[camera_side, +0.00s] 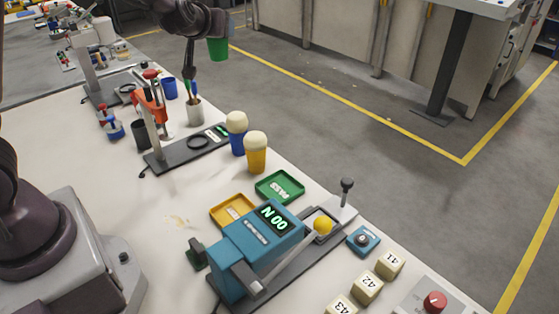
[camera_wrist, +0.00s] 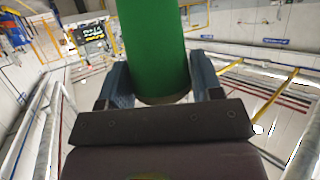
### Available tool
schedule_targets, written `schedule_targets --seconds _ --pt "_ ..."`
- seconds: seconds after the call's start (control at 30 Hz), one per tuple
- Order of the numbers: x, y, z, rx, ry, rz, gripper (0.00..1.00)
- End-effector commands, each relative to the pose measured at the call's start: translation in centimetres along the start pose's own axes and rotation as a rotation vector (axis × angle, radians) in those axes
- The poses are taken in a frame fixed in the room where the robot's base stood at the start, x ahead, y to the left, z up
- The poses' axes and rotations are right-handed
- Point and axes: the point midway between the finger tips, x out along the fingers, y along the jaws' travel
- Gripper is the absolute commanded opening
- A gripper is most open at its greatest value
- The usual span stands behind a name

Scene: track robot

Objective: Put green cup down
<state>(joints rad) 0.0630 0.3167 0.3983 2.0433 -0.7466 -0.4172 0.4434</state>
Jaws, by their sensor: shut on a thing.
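My gripper (camera_side: 216,33) is shut on the green cup (camera_side: 218,50), high at the top of the side view. The cup hangs above and beyond the far edge of the white table, with grey floor behind it in the picture. In the wrist view the green cup (camera_wrist: 155,45) fills the upper middle, between the two blue-grey finger pads of my gripper (camera_wrist: 161,82). The cup's inside does not show in either view, and its upper end is cut off in the wrist view.
A blue cup (camera_side: 237,142) and a yellow cup (camera_side: 256,160), both with pale foam-like tops, stand near the table's far edge. A green tray (camera_side: 280,187), a yellow tray (camera_side: 232,211) and a teal machine (camera_side: 262,245) are nearer. Left-centre table (camera_side: 165,215) is clear.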

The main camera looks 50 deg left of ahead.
Motion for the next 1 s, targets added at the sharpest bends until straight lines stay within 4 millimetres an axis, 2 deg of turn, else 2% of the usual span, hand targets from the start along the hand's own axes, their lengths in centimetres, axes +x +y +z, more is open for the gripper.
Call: schedule_targets --seconds 0.1,0.37,0.6,1.0 --pt "-0.7 2.5 0.0 0.05 0.001 0.122 0.31" --pt "-2.8 7.4 0.9 0.154 0.0 0.373 0.31" --pt "-5.7 11.7 2.7 0.252 -0.001 0.612 0.31" --pt "-11.2 16.1 7.0 0.392 -0.003 0.955 0.31"
